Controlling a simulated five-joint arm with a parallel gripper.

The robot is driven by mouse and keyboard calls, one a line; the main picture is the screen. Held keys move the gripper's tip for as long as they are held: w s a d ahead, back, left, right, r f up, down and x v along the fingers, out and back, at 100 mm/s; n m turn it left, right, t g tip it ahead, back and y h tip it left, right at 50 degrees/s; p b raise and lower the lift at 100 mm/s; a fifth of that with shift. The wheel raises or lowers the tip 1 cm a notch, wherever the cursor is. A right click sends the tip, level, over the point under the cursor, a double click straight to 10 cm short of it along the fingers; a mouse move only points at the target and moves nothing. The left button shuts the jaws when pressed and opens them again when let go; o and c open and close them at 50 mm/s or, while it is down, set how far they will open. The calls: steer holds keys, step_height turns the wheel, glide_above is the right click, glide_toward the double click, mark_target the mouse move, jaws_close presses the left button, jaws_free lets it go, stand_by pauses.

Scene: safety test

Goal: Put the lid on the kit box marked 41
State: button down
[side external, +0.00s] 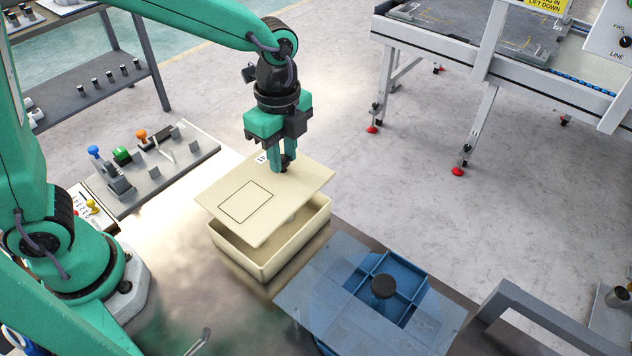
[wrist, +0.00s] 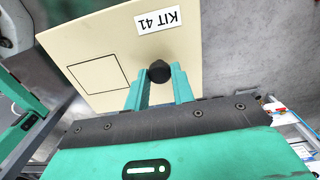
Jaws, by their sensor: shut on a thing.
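My gripper (side external: 284,166) is shut on the dark knob of a cream lid (side external: 278,205). The wrist view also shows the gripper (wrist: 158,76) closed around the knob (wrist: 159,70). The lid (wrist: 105,50) carries a white label (wrist: 158,20) reading KIT 41 and a square outline. The lid is over the open cream box (side external: 272,264), turned relative to its rim, with a gap showing at the front and right. I cannot tell whether any edge touches. The lid hides much of the box's inside. No number shows on the box.
A blue divided box (side external: 408,284) with a clear bluish cover (side external: 320,282) and dark knob (side external: 384,286) is close by on the right. A panel with coloured levers (side external: 150,165) is at the left. A grey rail (side external: 535,305) stands at the bench's right.

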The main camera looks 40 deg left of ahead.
mark_target(284, 170)
steer(key=shift+f, duration=0.15)
steer(key=shift+f, duration=2.8)
steer(key=shift+f, duration=0.35)
stand_by(0.8)
steer(key=c, duration=1.1)
jaws_free()
steer(key=shift+o, duration=0.4)
steer(key=o, duration=0.4)
steer(key=shift+r, duration=0.2)
